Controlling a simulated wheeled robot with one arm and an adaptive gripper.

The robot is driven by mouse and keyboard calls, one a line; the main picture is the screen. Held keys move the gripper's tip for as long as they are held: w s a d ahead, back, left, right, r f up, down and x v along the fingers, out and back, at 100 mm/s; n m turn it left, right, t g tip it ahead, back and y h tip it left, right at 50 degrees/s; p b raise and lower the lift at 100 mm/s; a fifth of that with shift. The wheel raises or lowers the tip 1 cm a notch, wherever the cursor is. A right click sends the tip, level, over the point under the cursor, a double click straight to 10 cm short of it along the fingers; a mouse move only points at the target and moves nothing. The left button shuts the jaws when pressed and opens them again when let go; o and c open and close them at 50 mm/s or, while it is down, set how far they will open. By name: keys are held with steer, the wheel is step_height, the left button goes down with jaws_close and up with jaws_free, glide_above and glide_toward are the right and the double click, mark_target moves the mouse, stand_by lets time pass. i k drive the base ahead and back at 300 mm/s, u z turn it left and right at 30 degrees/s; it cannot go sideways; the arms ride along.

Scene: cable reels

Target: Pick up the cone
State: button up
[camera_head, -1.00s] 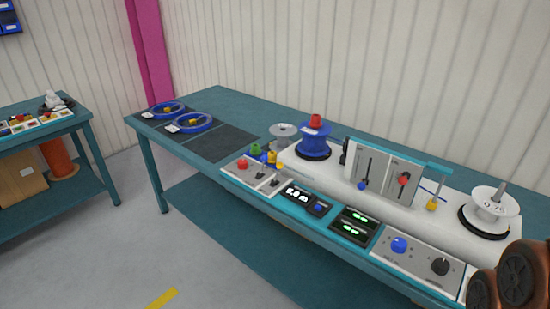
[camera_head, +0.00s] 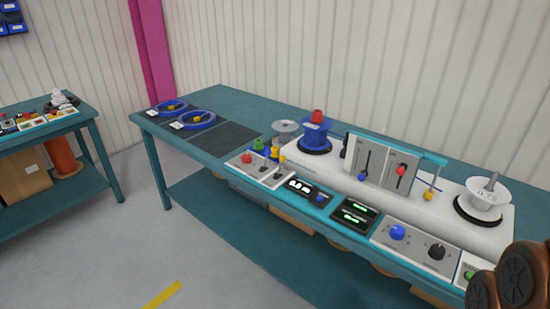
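A small red cone-like piece (camera_head: 318,116) sits on top of the blue reel (camera_head: 315,135), which stands upright on the white machine at the back of the teal workbench. It is small in the picture, and I cannot make out its exact shape. Bronze-brown rounded parts at the lower right corner look like links of my arm. They are well apart from the red piece, nearer the camera. My gripper's fingers are not in view.
A white reel (camera_head: 483,200) stands at the machine's right end. Control panels (camera_head: 415,243) with knobs line the workbench's front (camera_head: 222,178). Two blue rings (camera_head: 197,121) lie on its left part beside a bare dark mat (camera_head: 226,138). Another table (camera_head: 50,128) stands left.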

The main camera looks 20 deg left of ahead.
mark_target(275, 155)
steer(key=z, duration=0.5)
steer(key=k, duration=0.15)
steer(key=u, duration=1.85)
steer(key=i, duration=1)
steer(key=u, duration=0.3)
steer(key=i, duration=1.5)
steer(key=z, duration=0.55)
